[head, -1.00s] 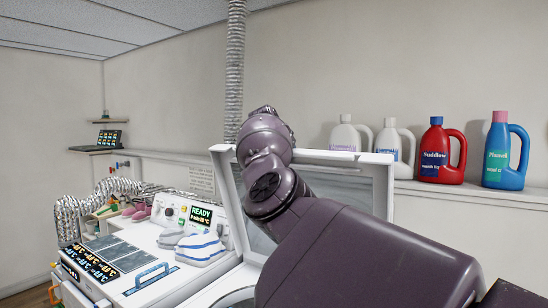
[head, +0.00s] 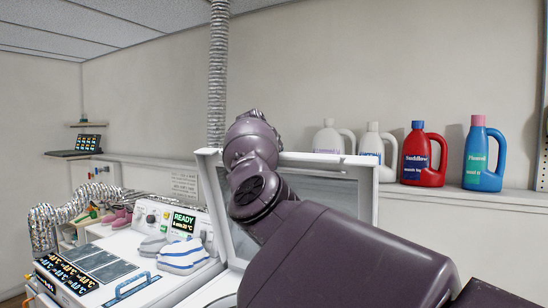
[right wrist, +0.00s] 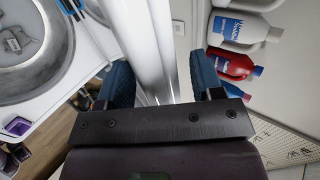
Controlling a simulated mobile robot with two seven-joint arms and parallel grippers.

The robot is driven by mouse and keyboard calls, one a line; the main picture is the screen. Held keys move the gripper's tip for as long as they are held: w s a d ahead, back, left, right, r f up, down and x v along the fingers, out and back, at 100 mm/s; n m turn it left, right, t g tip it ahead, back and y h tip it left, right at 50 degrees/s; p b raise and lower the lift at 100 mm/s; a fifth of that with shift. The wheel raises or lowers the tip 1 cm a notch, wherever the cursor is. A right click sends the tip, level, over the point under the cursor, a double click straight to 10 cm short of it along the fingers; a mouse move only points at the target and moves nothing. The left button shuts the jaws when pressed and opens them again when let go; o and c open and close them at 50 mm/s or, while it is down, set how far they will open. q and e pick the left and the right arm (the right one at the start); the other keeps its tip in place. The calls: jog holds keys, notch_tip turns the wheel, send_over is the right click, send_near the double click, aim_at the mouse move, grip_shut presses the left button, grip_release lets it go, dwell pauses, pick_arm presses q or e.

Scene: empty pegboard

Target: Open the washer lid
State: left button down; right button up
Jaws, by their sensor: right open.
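The washer lid (head: 326,157) stands raised, tilted up from the washer, with its pale frame and grey inner panel facing me in the head view. My right arm crosses in front and covers much of it. In the right wrist view the lid's white edge (right wrist: 150,45) runs between the two blue fingers of my right gripper (right wrist: 163,84). The fingers are open on either side of the lid edge; I cannot tell whether either touches it. The round metal washer opening (right wrist: 45,65) is uncovered at the left. My left gripper is not in view.
Bottles in white, red (head: 424,160) and blue (head: 484,155) stand on a ledge behind the lid. A machine top left of the lid holds folded striped cloth (head: 182,257) and a READY display (head: 184,223). A silvery duct (head: 217,80) rises behind.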

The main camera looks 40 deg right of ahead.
jog(key=shift+a, duration=0.15)
jog(key=shift+a+r, duration=0.2)
jog(key=b+v, duration=0.2)
jog(key=v, duration=0.8)
jog(key=shift+s, duration=0.2)
